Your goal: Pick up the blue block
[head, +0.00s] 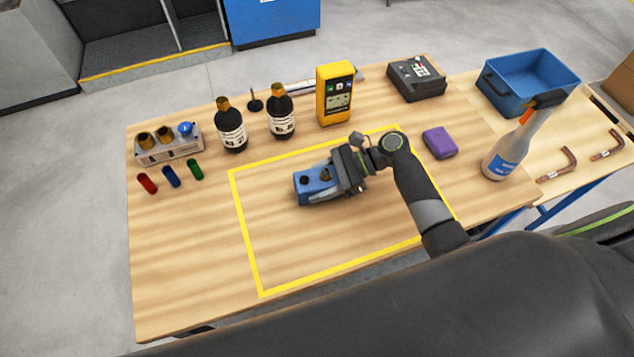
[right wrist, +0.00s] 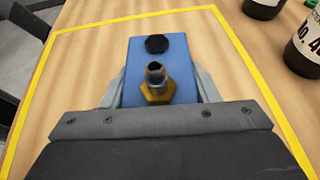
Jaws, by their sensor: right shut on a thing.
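The blue block (head: 304,189) is inside the yellow-outlined area of the wooden table, with a dark round hole and a brass fitting on its top. My right gripper (head: 325,186) is shut on the block, one finger along each side. In the right wrist view the block (right wrist: 172,58) sits between the fingers of my right gripper (right wrist: 158,88), with the brass fitting (right wrist: 157,84) nearest the palm. I cannot tell whether the block touches the table. My left gripper is not in view.
Two dark bottles (head: 231,128) and a yellow meter (head: 336,94) stand behind the outlined area. A fitting holder (head: 168,150) and small coloured tubes (head: 171,177) are at left. A purple block (head: 440,143), spray bottle (head: 503,157) and blue bin (head: 519,90) are at right.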

